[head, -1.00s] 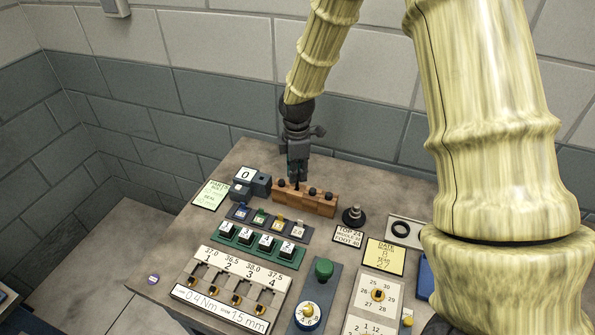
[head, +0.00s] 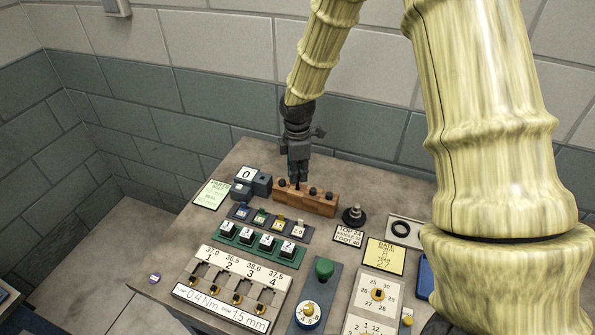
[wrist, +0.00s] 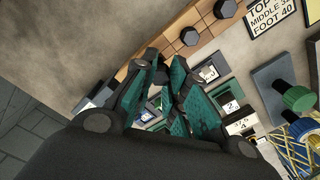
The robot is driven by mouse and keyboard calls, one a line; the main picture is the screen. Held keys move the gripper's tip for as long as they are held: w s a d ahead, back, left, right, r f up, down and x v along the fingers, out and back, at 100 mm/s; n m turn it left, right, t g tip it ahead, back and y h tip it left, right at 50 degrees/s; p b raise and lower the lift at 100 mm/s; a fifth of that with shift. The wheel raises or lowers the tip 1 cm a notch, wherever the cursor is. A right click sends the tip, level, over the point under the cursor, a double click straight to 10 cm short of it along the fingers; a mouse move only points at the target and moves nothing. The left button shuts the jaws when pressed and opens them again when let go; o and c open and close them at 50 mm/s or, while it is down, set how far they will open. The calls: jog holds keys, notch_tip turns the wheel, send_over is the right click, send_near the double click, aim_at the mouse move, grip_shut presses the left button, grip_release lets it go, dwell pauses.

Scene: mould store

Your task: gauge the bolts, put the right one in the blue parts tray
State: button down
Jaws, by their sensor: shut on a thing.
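My gripper (head: 297,182) is at the orange-brown wooden bolt rack (head: 318,206) by the back wall. Its fingers point down and are shut on a bolt at the second place from the left; the bolt is mostly hidden by the fingers. Other dark-headed bolts stand in the rack, such as the third bolt (head: 313,191) and the right-end bolt (head: 330,196). In the wrist view, the teal-padded fingers (wrist: 168,78) meet over the rack. A grey block with a "0" display (head: 246,174) stands left of the rack. A blue thing (head: 424,277), perhaps the tray, shows partly behind my arm.
A green card (head: 211,194) lies at the left. Small numbered blocks (head: 262,240) and a labelled white panel (head: 228,290) stand in front of the rack. A black knob stand (head: 353,214) is right of it. The table's left front is mostly clear.

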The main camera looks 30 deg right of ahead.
aim_at(298, 188)
jog(key=shift+f+b, duration=0.7)
jog(key=shift+f, duration=1.35)
dwell(1.1)
jog(key=c, duration=1.3)
grip_release()
jog(key=shift+c, duration=0.2)
jog(key=o, duration=0.4)
jog(key=shift+r, duration=0.15)
jog(key=shift+r+p, duration=3.05)
jog(key=shift+r, duration=0.6)
